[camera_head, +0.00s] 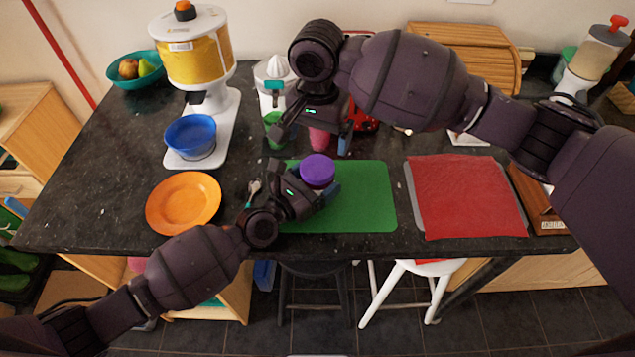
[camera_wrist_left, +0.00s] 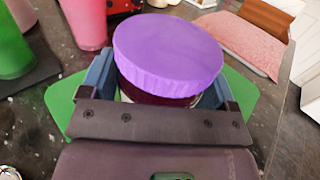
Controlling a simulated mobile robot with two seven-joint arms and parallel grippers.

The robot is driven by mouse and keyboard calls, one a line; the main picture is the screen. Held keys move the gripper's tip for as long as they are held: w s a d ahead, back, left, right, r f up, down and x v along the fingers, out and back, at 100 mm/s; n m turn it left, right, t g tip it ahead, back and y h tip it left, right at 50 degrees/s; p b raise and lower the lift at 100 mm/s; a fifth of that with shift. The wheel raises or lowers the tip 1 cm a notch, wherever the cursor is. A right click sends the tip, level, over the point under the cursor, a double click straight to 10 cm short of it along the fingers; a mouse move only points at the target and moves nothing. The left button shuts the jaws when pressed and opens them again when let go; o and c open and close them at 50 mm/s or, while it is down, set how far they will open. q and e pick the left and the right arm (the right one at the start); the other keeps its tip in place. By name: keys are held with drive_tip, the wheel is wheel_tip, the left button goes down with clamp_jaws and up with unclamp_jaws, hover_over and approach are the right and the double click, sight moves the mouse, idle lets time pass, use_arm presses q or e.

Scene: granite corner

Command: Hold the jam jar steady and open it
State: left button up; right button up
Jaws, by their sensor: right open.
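The jam jar has a purple lid (camera_head: 318,170) and stands upright on the green mat (camera_head: 365,200). Its lid also shows large in the left wrist view (camera_wrist_left: 168,52), with a strip of dark red jar body (camera_wrist_left: 152,98) below it. My left gripper (camera_head: 316,187) is shut on the jar from the front, one blue finger on each side below the lid. The lid hides the exact contact. My right gripper (camera_head: 313,138) is open and empty, pointing down behind the jar and above the worktop, apart from the lid.
A pink cup (camera_head: 319,140) and a green cup (camera_head: 272,122) stand behind the jar, near my right gripper. An orange plate (camera_head: 184,203) lies left, and a red cloth (camera_head: 465,195) lies right. A blue bowl (camera_head: 191,136) sits under the dispenser. The green mat's right half is clear.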

sight(317, 167)
use_arm(q)
drive_tip(key=c, duration=1.2)
drive_tip(key=shift+c, duration=0.3)
use_arm(e)
drive_tip(key=shift+a+r+m, duration=0.1)
drive_tip(key=shift+m, duration=2.2)
drive_tip(key=shift+f, duration=4.1)
